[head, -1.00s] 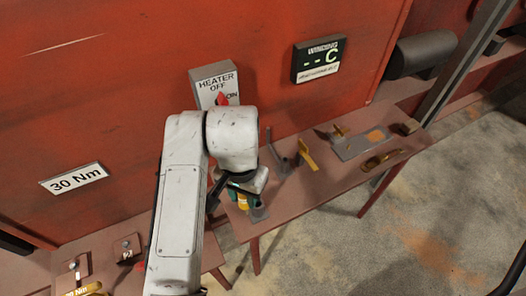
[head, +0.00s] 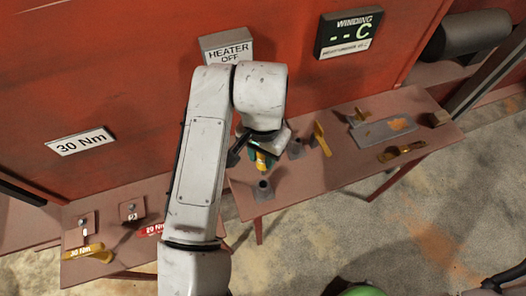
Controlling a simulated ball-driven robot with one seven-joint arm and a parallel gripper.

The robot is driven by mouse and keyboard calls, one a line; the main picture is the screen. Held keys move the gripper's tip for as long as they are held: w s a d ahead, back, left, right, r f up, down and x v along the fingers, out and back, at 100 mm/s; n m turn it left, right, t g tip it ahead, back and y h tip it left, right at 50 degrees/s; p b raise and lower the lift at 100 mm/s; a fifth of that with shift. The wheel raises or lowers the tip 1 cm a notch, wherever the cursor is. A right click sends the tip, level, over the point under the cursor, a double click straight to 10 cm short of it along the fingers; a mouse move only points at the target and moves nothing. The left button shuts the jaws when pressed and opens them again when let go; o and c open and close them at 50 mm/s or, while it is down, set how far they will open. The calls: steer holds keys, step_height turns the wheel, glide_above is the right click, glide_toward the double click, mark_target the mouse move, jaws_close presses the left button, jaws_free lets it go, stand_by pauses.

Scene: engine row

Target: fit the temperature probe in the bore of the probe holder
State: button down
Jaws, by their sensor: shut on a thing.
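My gripper (head: 257,158) hangs over the table below the heater sign, partly hidden by my arm. It is shut on a small yellow and green piece (head: 262,164), which looks like the temperature probe; its lower end is hard to make out. Just in front of it, a grey upright socket with a dark round opening (head: 263,188) stands on a square base. I cannot tell for certain which of the two is the probe holder. The held piece appears apart from the front socket's opening.
Right of the gripper are a yellow upright handle (head: 321,139), a grey plate (head: 385,132) and a brass-coloured part (head: 402,151). The winding display (head: 347,32) reads "--C". A yellow-handled tool (head: 88,252) and a red tag (head: 153,230) lie at the left.

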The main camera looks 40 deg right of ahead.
mark_target(263, 175)
steer(key=shift+f+b, duration=1.95)
steer(key=shift+f, duration=0.75)
steer(key=shift+f+b, duration=2.8)
steer(key=shift+f, duration=0.75)
steer(key=c, duration=0.7)
jaws_free()
steer(key=shift+r, duration=0.1)
step_height(263, 175, up, 11)
steer(key=shift+f, duration=0.15)
